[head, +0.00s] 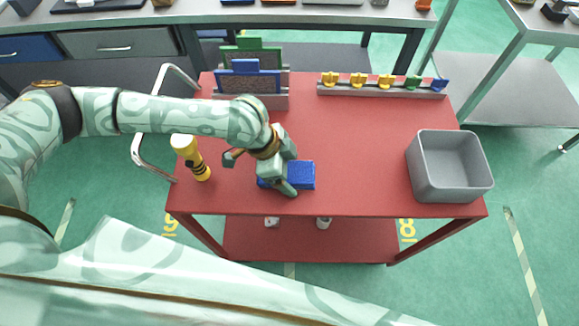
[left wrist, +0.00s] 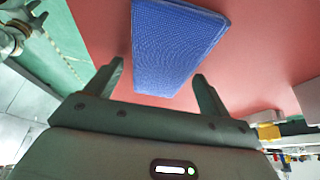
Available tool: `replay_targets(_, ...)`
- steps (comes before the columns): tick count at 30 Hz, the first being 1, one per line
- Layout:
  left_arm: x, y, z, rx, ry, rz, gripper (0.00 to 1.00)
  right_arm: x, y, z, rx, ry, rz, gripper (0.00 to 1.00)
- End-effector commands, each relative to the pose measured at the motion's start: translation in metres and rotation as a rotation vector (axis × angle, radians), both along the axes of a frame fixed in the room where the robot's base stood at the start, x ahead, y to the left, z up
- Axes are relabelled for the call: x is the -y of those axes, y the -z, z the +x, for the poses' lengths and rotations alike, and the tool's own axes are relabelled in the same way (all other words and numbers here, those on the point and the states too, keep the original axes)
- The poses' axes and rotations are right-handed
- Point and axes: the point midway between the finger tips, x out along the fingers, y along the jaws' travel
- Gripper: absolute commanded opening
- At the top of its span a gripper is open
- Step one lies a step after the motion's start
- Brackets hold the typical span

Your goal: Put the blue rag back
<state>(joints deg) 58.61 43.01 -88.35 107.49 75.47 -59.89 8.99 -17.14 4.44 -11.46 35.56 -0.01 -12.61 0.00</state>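The blue rag (head: 302,174) is a flat folded block with a woven-looking surface. It lies on the red table near its front edge, left of centre. My left gripper (head: 281,186) is above its left part and hides that part in the head view. In the left wrist view the rag (left wrist: 175,45) shows beyond and between the two fingertips (left wrist: 158,74). The fingers are apart with nothing between them. I cannot tell the exact height above the rag. My right gripper is not in view.
A grey bin (head: 450,190) stands at the right. A rack with blue (head: 250,66) and green (head: 250,43) upright frames and a rail of coloured clips (head: 385,90) line the back. The table's middle (head: 355,140) is clear.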

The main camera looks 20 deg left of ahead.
Motion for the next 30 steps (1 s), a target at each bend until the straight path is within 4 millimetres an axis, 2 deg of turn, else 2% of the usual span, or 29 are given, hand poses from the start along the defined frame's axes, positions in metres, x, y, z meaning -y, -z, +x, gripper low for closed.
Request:
replay_targets(8, 0.0, -0.002, 0.0, 0.001, -0.001, -0.001, 0.82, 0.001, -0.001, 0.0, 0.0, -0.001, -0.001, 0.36)
replay_targets(11, -0.003, -0.009, 0.0, 0.002, -0.002, 0.0, 0.82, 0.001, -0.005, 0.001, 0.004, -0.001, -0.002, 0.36)
replay_targets(21, -0.034, -0.08, -0.008, 0.006, -0.003, 0.0, 0.82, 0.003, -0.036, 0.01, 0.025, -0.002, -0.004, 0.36)
replay_targets(25, -0.043, -0.099, -0.011, 0.004, -0.003, -0.001, 0.82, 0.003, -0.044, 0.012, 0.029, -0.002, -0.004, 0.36)
replay_targets(30, -0.049, -0.11, -0.013, 0.002, -0.002, -0.002, 0.82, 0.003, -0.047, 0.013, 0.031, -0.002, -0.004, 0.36)
